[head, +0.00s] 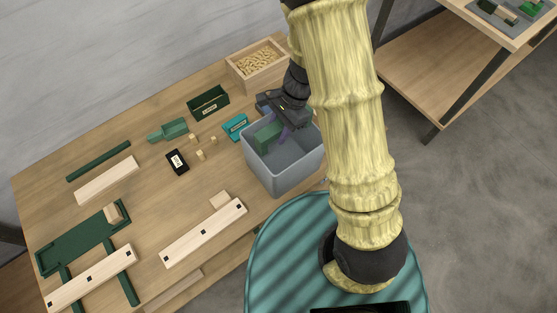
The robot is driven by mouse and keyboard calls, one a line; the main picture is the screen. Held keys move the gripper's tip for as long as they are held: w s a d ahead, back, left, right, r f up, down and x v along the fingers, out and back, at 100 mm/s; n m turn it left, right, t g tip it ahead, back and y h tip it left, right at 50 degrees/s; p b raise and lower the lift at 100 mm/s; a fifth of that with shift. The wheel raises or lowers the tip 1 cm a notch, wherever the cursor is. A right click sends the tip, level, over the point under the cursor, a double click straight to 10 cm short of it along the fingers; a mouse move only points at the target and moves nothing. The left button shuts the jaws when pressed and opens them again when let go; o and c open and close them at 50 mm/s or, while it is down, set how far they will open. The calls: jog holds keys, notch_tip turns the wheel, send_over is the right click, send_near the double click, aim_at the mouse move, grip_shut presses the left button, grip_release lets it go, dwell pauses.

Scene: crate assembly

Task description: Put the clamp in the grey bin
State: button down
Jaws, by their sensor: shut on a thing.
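The grey bin (285,181) stands on the wooden table near its right edge, close to my base. My gripper (282,119) is above the bin's opening, pointing down. A green block (267,136) shows inside the bin, beside the clamp.
A wooden box of dowels (257,66) stands behind the bin. A dark green box (208,103), a teal box (235,126), a black box (177,162) and several wooden pegs lie left of it. Drilled planks (203,232) and green crate parts (82,238) cover the left front.

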notch_tip(320, 180, down, 15)
jog(key=shift+f, duration=0.1)
dwell(0.3)
jog(key=shift+f, duration=1.85)
jog(key=shift+f+b, duration=0.2)
jog(key=shift+b, duration=0.15)
jog(key=c, duration=1)
grip_release()
jog(key=shift+r, duration=0.2)
jog(key=v, duration=1.2)
